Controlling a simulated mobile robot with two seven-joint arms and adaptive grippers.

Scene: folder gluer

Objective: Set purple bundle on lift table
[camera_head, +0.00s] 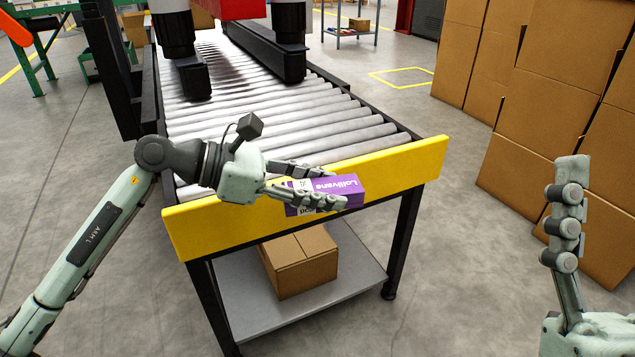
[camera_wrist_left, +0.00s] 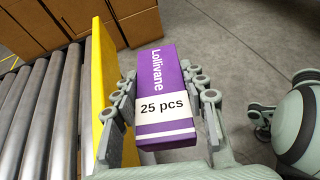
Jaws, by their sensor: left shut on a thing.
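The purple bundle (camera_head: 349,184) is a box-shaped pack with "Lollivane" lettering and a white "25 pcs" band. My left gripper (camera_head: 334,187) is shut on it, at the yellow end plate of the roller conveyor. In the left wrist view the bundle (camera_wrist_left: 166,95) sits between the two fingers of the left gripper (camera_wrist_left: 168,85), one on each side. The yellow plate is close beside the left finger there; I cannot tell whether they touch. My right gripper (camera_head: 568,215) is at the right edge, apart from the bundle; its finger opening is unclear. I cannot make out a lift table.
The roller conveyor (camera_head: 300,135) has bare rollers and a yellow end plate (camera_head: 408,170). A cardboard box (camera_head: 300,262) sits on the grey shelf (camera_head: 345,262) below. Tall stacks of cartons (camera_head: 560,85) stand at the right. Floor between conveyor and cartons is clear.

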